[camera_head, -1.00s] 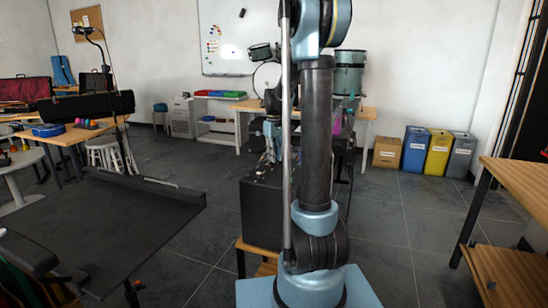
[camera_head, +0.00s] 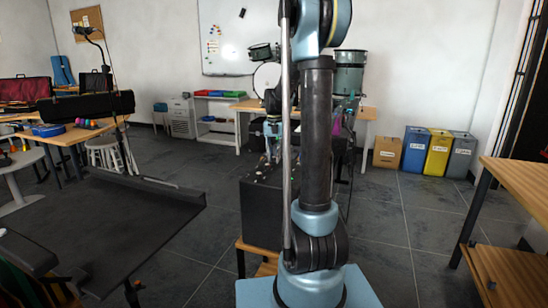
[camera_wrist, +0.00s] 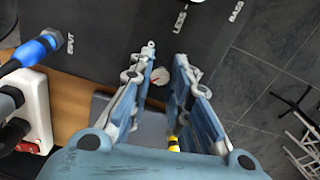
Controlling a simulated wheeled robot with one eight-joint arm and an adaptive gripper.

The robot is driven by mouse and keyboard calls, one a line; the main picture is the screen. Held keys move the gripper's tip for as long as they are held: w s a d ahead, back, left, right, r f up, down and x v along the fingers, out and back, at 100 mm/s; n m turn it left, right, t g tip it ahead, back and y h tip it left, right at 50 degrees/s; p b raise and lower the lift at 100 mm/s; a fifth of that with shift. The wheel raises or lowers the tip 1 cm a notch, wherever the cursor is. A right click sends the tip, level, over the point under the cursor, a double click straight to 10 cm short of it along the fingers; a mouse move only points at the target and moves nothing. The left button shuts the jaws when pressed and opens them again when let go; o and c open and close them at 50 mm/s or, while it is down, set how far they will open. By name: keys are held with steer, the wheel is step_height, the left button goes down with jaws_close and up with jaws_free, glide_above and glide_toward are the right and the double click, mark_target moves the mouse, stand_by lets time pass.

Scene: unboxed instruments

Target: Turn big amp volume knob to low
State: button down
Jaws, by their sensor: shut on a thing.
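The big amp (camera_head: 262,212) is a black box standing behind my arm in the head view, partly hidden by it. In the wrist view its dark panel (camera_wrist: 110,22) fills the top, with white lettering. A small pale round knob (camera_wrist: 159,77) with a red mark sits between the two fingers of my gripper (camera_wrist: 165,55). The gripper is shut on this knob. The fingers hide the panel around it, and I cannot read a label for this knob. In the head view my gripper (camera_head: 272,148) is small, pointing down at the amp's top.
A blue cable plug (camera_wrist: 35,48) is in the panel at the left, beside a white power strip (camera_wrist: 30,110). A wooden shelf (camera_head: 520,185) stands at the right and a black music stand (camera_head: 135,225) at the left. Grey floor is open to the right of the amp.

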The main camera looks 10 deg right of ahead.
steer(key=shift+w+m, duration=0.15)
steer(key=shift+m, duration=0.45)
steer(key=c, duration=1.5)
jaws_free()
steer(key=shift+o, duration=0.2)
steer(key=shift+r, duration=0.15)
step_height(320, 180, up, 12)
